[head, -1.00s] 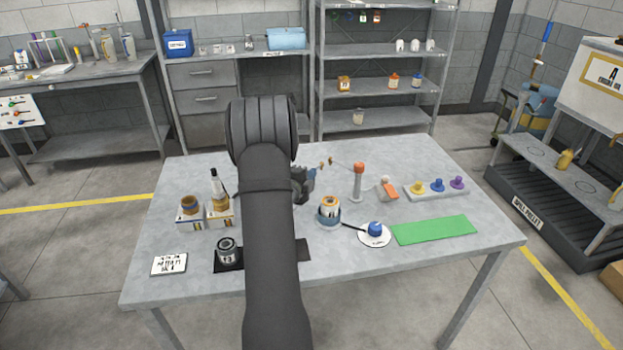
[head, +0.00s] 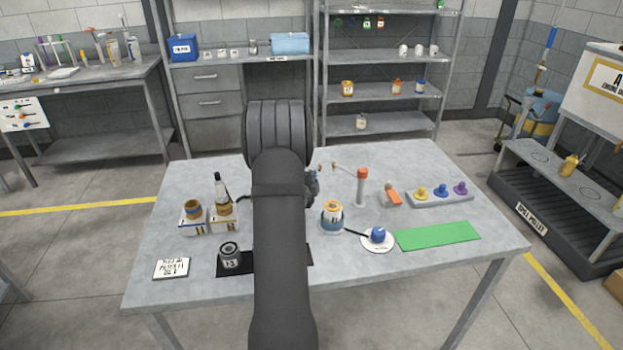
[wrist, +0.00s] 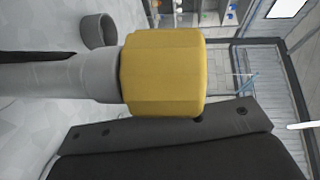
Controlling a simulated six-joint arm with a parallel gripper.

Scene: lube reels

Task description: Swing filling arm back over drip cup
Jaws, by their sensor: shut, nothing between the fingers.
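The filling arm's post (head: 361,190) stands upright with an orange top on the table. Its thin arm (head: 347,169) reaches left to brass-coloured parts (head: 333,167). My gripper (head: 314,183) is mostly hidden behind my own arm in the head view, just left of and below those brass parts. In the wrist view, a yellow faceted fitting (wrist: 163,73) on a grey tube (wrist: 85,77) fills the middle, very close to my gripper's dark body. A small grey cup (wrist: 97,32), possibly the drip cup, lies beyond the tube. My gripper is shut and empty; contact with the fitting cannot be told.
A blue-grey container with a yellow reel (head: 332,214) stands in front of the post. An orange-topped block (head: 391,198), a tray of coloured knobs (head: 440,199), a white dish (head: 377,241) and a green mat (head: 438,235) are to the right. Two boxes (head: 194,228) sit left.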

